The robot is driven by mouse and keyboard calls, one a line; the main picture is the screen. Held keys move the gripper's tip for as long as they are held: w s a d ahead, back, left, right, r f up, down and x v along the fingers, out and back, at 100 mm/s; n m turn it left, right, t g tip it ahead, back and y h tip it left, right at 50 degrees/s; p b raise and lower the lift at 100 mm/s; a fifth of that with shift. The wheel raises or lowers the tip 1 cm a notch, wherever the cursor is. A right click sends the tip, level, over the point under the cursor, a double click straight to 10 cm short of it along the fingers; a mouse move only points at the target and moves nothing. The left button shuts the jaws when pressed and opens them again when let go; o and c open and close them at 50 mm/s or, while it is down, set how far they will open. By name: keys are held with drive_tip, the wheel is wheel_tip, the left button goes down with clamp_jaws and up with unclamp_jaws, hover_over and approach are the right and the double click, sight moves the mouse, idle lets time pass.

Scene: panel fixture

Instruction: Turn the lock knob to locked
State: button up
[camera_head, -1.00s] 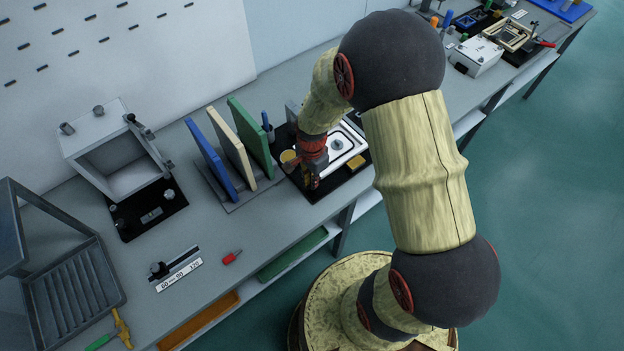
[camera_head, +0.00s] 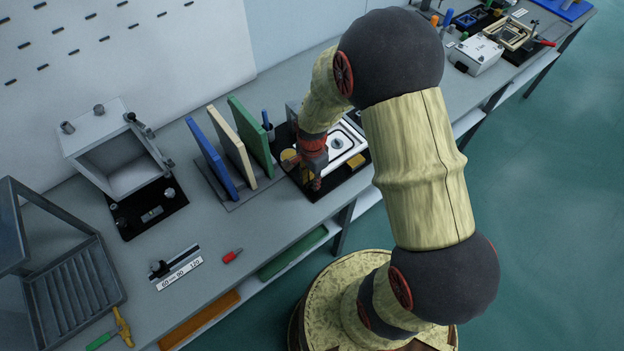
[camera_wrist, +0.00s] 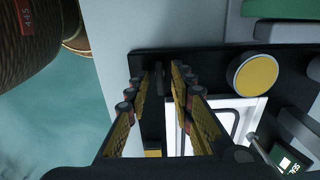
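The fixture is a black base plate (camera_head: 318,190) with a white frame (camera_head: 352,151) on it, on the bench in the head view. My gripper (camera_wrist: 160,76) hangs over the near left part of this plate. Its two yellow-and-black fingers are apart in the wrist view. A small dark upright piece (camera_wrist: 160,88) shows between the fingertips; it may be the lock knob, but I cannot tell, nor whether the fingers touch it. A yellow disc (camera_wrist: 252,74) lies right of the fingers. My arm and gripper hide part of the fixture in the head view.
Upright blue (camera_head: 211,160), cream (camera_head: 234,148) and green (camera_head: 250,136) panels stand in a rack left of the fixture. A grey open box (camera_head: 115,150) stands farther left. A red-tipped piece (camera_head: 232,256) lies near the bench's front edge.

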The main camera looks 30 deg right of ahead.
wheel_tip(320, 180, up, 12)
idle(0.7)
idle(0.5)
drive_tip(key=s+a+r+n+t, duration=0.2)
drive_tip(key=s+r+n, duration=0.5)
drive_tip(key=r, duration=0.4)
drive_tip(key=s+a+r+n+t, duration=0.3)
drive_tip(key=s+r+n, duration=0.5)
drive_tip(key=r, duration=0.4)
drive_tip(key=shift+s+n+t, duration=0.2)
drive_tip(key=shift+n+t, duration=0.1)
drive_tip(key=shift+n, duration=0.2)
